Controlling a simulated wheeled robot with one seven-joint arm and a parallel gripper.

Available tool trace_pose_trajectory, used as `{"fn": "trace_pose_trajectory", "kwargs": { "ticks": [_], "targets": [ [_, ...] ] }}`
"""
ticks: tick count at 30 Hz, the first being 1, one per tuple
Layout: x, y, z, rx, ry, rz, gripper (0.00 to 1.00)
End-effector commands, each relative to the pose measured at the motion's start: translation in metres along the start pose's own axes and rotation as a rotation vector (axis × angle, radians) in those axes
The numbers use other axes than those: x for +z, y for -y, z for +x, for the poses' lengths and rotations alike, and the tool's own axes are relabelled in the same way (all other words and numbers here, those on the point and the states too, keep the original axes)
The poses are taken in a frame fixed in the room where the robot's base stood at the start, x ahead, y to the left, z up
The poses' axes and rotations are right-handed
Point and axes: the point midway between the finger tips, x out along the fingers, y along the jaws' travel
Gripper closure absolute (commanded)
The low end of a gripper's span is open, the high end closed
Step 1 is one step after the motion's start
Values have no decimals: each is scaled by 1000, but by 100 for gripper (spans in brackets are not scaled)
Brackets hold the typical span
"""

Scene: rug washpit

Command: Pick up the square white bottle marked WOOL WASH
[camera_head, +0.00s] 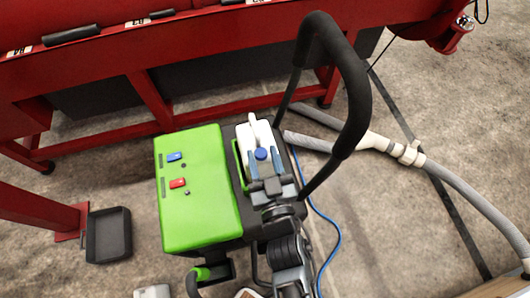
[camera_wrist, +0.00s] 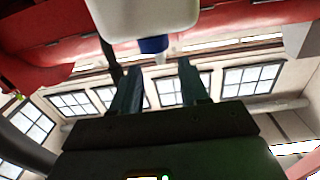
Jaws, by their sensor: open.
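The white bottle (camera_head: 258,134) with a blue cap stands in the dark holder (camera_head: 240,128) on the right side of the green machine. No WOOL WASH marking is readable on it. My gripper (camera_head: 265,168) is open just in front of the bottle, its fingertips near the blue cap (camera_head: 261,153). In the wrist view the white bottle (camera_wrist: 145,12) fills the top edge. Its blue cap (camera_wrist: 153,44) shows just beyond my open gripper (camera_wrist: 157,66), roughly in line with the gap. Nothing is between the fingers. The bottle's lower part is partly hidden by my gripper in the head view.
The green machine (camera_head: 198,190) stands left of my gripper. A black handle loop (camera_head: 352,110) arches close on the right. A red frame (camera_head: 150,100) runs behind. A grey hose (camera_head: 455,182) and blue cable (camera_head: 333,226) lie on the floor right; a black tray (camera_head: 107,236) lies left.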

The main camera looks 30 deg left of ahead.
Motion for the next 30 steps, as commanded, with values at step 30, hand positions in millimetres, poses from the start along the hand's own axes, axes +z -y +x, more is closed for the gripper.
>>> {"fn": "trace_pose_trajectory", "kwargs": {
  "ticks": [30],
  "targets": [
    [-3,1,92,-25,-4,-11,56]
  ]
}}
